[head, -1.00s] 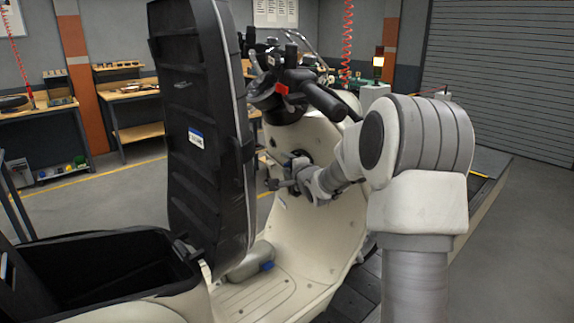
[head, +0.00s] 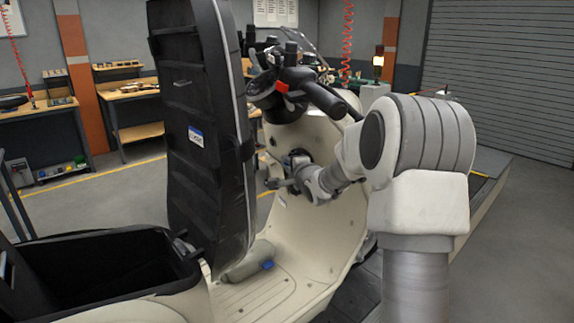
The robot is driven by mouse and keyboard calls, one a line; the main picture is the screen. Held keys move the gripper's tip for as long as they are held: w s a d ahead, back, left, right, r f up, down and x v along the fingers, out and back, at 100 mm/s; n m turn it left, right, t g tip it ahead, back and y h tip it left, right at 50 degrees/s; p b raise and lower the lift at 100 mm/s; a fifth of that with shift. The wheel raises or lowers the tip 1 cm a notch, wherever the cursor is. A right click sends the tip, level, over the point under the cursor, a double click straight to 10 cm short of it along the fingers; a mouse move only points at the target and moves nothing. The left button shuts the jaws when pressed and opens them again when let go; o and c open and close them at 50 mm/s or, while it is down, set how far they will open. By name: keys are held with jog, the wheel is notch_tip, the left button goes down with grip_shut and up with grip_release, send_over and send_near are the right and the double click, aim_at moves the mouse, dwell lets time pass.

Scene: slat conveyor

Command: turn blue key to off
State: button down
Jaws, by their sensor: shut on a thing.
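A cream scooter (head: 310,235) stands with its black seat (head: 195,130) raised upright. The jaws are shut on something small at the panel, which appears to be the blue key. The key itself is hidden by the gripper and wrist, so its angle cannot be told.
The handlebar (head: 325,98) is just above my wrist. The raised seat stands close to the left of my gripper. Workbenches (head: 130,98) stand behind on the left.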

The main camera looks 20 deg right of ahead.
jog(key=shift+f+m+t+b, duration=0.15)
jog(key=shift+m+t+b, duration=0.5)
jog(key=shift+b, duration=1.65)
jog(key=c, duration=1.3)
grip_release()
jog(key=shift+t, duration=0.25)
jog(key=o, duration=0.4)
jog(key=shift+n, duration=0.25)
jog(key=shift+o, duration=0.2)
jog(key=shift+s, duration=0.1)
jog(key=s, duration=1.7)
jog(key=shift+s+r, duration=0.15)
jog(key=shift+r, duration=0.15)
